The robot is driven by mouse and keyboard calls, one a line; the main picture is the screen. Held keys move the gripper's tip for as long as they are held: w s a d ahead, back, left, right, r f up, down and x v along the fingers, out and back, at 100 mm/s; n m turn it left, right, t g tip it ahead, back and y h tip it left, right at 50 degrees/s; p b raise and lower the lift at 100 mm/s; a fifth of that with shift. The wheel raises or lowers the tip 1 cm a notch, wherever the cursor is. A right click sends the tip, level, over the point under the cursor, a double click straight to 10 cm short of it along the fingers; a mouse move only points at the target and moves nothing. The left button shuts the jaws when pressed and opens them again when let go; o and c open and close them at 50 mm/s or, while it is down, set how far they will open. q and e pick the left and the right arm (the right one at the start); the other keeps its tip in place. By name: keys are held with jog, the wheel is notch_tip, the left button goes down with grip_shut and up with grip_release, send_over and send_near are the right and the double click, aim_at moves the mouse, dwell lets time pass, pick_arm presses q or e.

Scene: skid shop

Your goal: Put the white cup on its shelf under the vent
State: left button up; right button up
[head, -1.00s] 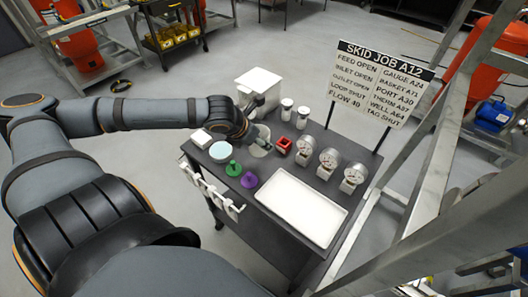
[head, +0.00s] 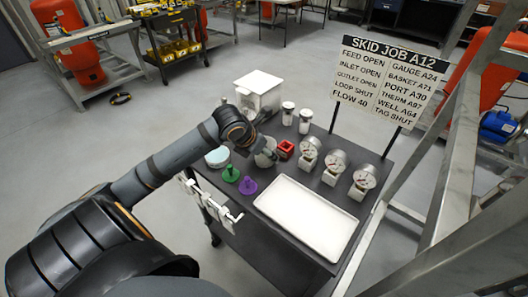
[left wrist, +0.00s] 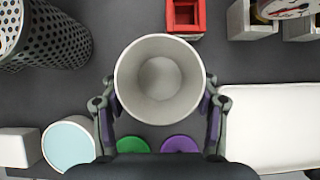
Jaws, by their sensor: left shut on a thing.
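The white cup (left wrist: 160,80) fills the middle of the left wrist view, seen from above into its empty inside. My left gripper (left wrist: 160,105) is shut on it, with a finger against each side. In the head view the cup (head: 265,157) is partly hidden by my gripper (head: 268,150), over the dark cart top (head: 232,208). I cannot tell whether the cup touches the cart. I cannot make out the shelf or the vent. My right gripper is not in view.
A sign (head: 388,80) and metal frame posts (head: 447,170) stand at the right.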

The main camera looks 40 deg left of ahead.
pick_arm(q)
jog(key=shift+f, duration=0.25)
jog(key=o, duration=1.1)
jog(key=shift+r, duration=0.1)
jog(key=shift+c, duration=0.2)
